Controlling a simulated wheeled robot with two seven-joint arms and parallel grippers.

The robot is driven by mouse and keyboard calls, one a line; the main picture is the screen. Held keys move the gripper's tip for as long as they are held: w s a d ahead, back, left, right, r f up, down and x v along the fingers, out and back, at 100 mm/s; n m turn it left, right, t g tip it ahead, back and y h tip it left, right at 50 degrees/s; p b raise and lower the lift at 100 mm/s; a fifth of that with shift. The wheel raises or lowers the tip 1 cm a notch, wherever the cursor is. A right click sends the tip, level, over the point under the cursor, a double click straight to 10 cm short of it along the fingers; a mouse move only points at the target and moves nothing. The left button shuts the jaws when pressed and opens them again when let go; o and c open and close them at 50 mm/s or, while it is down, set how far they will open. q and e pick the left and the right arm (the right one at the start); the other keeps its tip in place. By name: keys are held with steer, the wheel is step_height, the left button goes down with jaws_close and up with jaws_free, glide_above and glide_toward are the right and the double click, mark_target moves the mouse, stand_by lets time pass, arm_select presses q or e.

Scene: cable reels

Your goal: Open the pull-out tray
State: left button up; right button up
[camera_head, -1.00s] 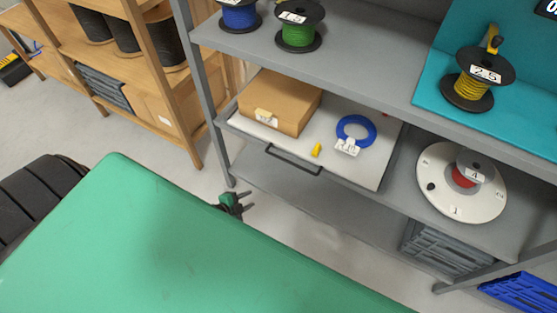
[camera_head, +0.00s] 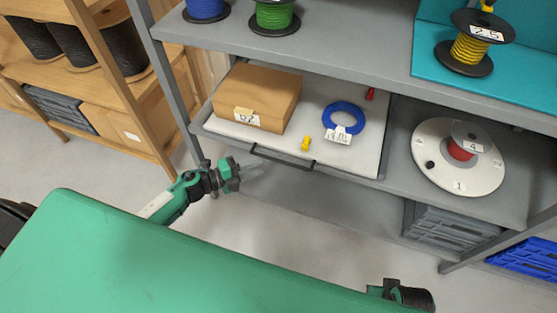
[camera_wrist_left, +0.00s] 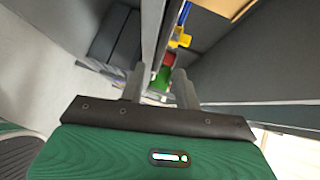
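The pull-out tray (camera_head: 218,125) is a pale flat tray in the shelf rack, its front about level with the shelf edge. Its black bar handle (camera_head: 282,160) is on the front edge. My left gripper (camera_head: 256,167) is just left of and slightly below the handle, fingers pointing right at it; I cannot tell whether they touch it. In the left wrist view the two grey fingers (camera_wrist_left: 160,84) stand apart with a gap between them. The handle is not clear there. Part of my right arm's dark end (camera_head: 402,294) shows at the bottom right; its fingers are hidden.
On the tray are a cardboard box (camera_head: 258,97), a blue cable ring (camera_head: 344,117), a yellow piece (camera_head: 305,143) and a red piece (camera_head: 370,94). A white disc with a red reel (camera_head: 430,170) is to the right. A grey post (camera_head: 165,80) stands left of the tray.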

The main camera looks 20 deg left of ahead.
mark_target(279, 161)
arm_select(q)
steer(key=x, duration=0.8)
steer(key=shift+w+d+f, duration=0.1)
steer(key=shift+w+d, duration=0.15)
steer(key=shift+w, duration=0.05)
jaws_close()
